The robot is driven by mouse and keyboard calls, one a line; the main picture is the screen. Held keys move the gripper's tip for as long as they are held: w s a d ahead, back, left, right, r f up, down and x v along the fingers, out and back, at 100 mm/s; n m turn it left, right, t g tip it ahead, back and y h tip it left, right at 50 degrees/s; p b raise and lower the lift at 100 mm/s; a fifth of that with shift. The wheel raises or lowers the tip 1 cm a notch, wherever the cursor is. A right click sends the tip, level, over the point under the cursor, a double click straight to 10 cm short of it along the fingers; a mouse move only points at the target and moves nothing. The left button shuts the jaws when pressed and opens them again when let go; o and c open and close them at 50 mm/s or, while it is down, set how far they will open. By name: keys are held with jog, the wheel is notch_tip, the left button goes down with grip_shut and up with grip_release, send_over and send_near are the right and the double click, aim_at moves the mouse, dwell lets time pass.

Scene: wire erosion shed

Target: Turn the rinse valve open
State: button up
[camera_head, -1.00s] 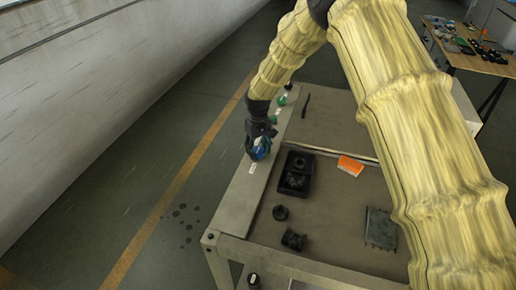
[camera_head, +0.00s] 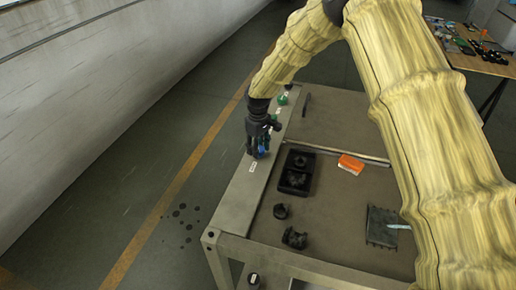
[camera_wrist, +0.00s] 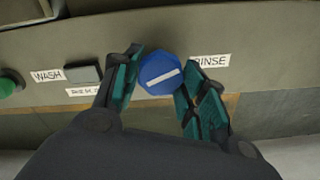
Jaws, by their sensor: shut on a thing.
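The rinse valve is a round blue knob (camera_wrist: 156,63) with a white bar across its face. It sits beside a white RINSE label (camera_wrist: 210,61) in the wrist view. The bar lies close to level there, slightly tilted. My gripper (camera_wrist: 157,78) has its teal-padded fingers on both sides of the knob, shut on it. In the head view my gripper (camera_head: 259,135) is over the left rail of the bench, and only a little of the blue knob (camera_head: 262,152) shows beneath it.
A green knob (camera_wrist: 9,84) and a dark grey block (camera_wrist: 84,74) lie left of the valve, near the WASH label (camera_wrist: 47,76). On the bench are a black tray (camera_head: 297,189), an orange card (camera_head: 350,164), a dark plate (camera_head: 382,228) and small black parts (camera_head: 294,238).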

jog(key=n, duration=0.6)
jog(key=shift+w+d+r+n, duration=0.1)
jog(key=shift+r+n, duration=0.15)
jog(key=shift+n, duration=0.05)
jog(key=n, duration=0.6)
jog(key=shift+n, duration=0.3)
jog(key=o, duration=0.8)
jog(key=shift+c, duration=0.2)
jog(key=shift+o, duration=1.4)
jog(key=shift+f, duration=0.1)
